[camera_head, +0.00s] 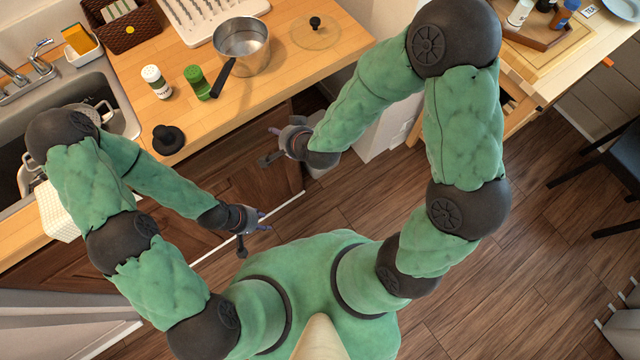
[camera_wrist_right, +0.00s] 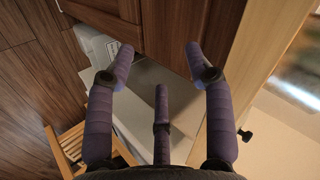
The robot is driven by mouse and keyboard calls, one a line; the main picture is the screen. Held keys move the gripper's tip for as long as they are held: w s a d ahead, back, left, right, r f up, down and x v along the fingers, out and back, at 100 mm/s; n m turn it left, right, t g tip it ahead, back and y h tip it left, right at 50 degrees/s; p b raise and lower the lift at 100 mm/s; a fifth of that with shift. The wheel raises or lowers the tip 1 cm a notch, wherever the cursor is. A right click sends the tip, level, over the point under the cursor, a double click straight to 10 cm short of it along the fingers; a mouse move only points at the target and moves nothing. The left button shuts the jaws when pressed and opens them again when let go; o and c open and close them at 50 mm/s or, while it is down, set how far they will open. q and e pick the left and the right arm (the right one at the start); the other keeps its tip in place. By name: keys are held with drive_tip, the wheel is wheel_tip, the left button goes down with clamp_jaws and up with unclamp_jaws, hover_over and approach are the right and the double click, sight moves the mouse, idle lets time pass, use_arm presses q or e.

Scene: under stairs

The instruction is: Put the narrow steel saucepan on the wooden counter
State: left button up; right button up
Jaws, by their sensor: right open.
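A steel saucepan (camera_head: 242,47) with a long dark handle stands upright on the wooden counter (camera_head: 300,75), near the back. Its handle points toward the counter's front edge. It is the only saucepan I can make out. My right gripper (camera_head: 270,145) is open and empty, in front of the counter's front edge and below the saucepan in the picture. Its spread fingers also show in the right wrist view (camera_wrist_right: 157,65), with nothing between them. My left gripper (camera_head: 260,232) looks open and empty, over the floor in front of the cabinet.
A glass lid (camera_head: 315,32) lies right of the saucepan. A white-labelled jar (camera_head: 155,82), a green shaker (camera_head: 197,82) and a black round object (camera_head: 168,139) stand left of its handle. A white drying rack (camera_head: 205,15) is behind. The sink (camera_head: 75,100) is at left.

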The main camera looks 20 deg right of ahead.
drive_tip(key=s+d+f+n+g, duration=0.2)
drive_tip(key=s+f+g, duration=0.2)
drive_tip(key=s+f, duration=0.4)
drive_tip(key=s+d+f+n+g, duration=0.3)
drive_tip(key=s+f, duration=0.5)
drive_tip(key=f, duration=0.3)
drive_tip(key=shift+d+f+g+y, duration=0.25)
drive_tip(key=shift+g+y, duration=0.15)
drive_tip(key=shift+g, duration=0.1)
drive_tip(key=shift+w, duration=0.1)
